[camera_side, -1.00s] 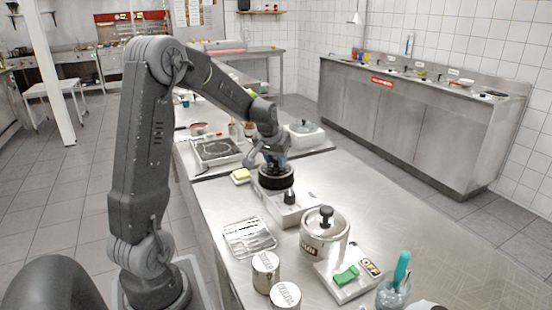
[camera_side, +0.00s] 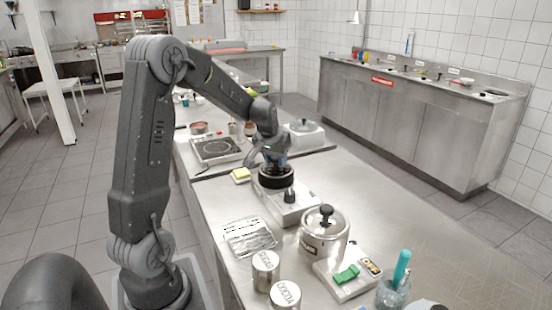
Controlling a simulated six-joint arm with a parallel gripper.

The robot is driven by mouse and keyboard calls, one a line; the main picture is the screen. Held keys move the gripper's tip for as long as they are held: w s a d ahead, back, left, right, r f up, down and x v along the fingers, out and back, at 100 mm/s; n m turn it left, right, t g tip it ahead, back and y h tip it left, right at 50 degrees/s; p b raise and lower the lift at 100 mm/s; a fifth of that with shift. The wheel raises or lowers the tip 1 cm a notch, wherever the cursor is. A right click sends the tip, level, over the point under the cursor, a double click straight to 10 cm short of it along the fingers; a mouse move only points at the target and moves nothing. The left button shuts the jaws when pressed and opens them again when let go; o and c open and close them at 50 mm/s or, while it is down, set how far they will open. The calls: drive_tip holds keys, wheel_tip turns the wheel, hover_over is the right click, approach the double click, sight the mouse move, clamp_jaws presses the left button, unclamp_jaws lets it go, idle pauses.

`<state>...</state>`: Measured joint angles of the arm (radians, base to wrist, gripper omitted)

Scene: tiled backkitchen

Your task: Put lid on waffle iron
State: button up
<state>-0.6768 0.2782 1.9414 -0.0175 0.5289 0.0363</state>
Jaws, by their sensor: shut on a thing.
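The waffle iron (camera_side: 300,212) is a light metal box with a dark knob on its near end, standing on the steel counter. At its far end is a thick round black part, with the black lid (camera_side: 276,180) at the top. My gripper (camera_side: 274,163) is directly above the lid, pointing down, and is shut on it. The fingertips and the lid's grip are small and partly hidden by the gripper body. I cannot tell whether the lid rests fully on the base or sits slightly above it.
A yellow sponge (camera_side: 241,175) lies left of the iron. The counter to the right is clear.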

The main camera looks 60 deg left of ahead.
drive_tip(key=o, duration=1.6)
drive_tip(key=shift+r, duration=3.5)
drive_tip(key=shift+c, duration=0.5)
clamp_jaws()
drive_tip(key=shift+f, duration=0.15)
drive_tip(key=shift+f, duration=0.35)
